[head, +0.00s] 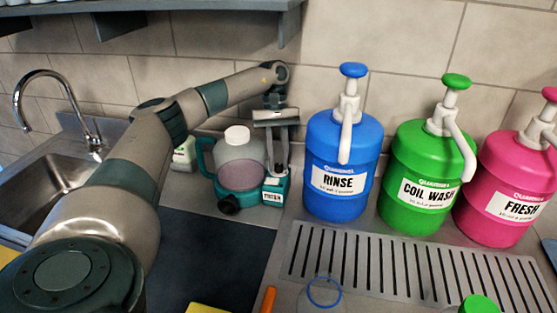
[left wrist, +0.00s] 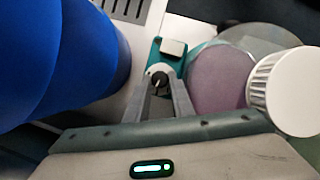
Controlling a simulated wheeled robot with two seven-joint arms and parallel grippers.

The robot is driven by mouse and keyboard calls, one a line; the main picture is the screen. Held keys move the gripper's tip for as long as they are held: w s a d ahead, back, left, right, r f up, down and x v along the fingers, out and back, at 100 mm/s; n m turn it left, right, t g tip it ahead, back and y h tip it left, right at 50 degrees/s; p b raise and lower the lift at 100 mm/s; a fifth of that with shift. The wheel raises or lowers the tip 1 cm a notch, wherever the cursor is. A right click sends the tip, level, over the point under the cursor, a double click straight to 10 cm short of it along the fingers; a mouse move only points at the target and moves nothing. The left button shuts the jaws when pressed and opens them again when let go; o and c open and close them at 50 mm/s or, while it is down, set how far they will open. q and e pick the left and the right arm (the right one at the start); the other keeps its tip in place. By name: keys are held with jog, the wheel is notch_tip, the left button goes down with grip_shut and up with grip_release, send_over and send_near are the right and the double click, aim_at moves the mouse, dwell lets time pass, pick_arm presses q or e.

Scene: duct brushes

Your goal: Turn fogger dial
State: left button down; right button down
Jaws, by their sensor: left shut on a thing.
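The fogger (head: 240,165) stands on the counter left of the blue jug, with a teal base, a clear tank of purplish liquid, a white cap and a black nozzle. My left gripper (head: 276,172) reaches down over the fogger's right side. In the left wrist view the fogger's dial (left wrist: 158,77), a pale round knob with a dark centre, sits on the teal base between the fingertips of my left gripper (left wrist: 166,88). The gripper is shut on the dial. In the head view the fingers hide the dial. My right gripper is not in view.
A blue RINSE jug (head: 343,140) stands close to the right of my left gripper. Green (head: 425,155) and pink (head: 505,185) pump jugs stand farther right, behind a slotted drain grate (head: 400,270). A sink (head: 40,185) is at the left. A shelf (head: 150,6) overhangs the back.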

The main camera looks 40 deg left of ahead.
pick_arm(q)
jog(key=c, duration=1.8)
grip_release()
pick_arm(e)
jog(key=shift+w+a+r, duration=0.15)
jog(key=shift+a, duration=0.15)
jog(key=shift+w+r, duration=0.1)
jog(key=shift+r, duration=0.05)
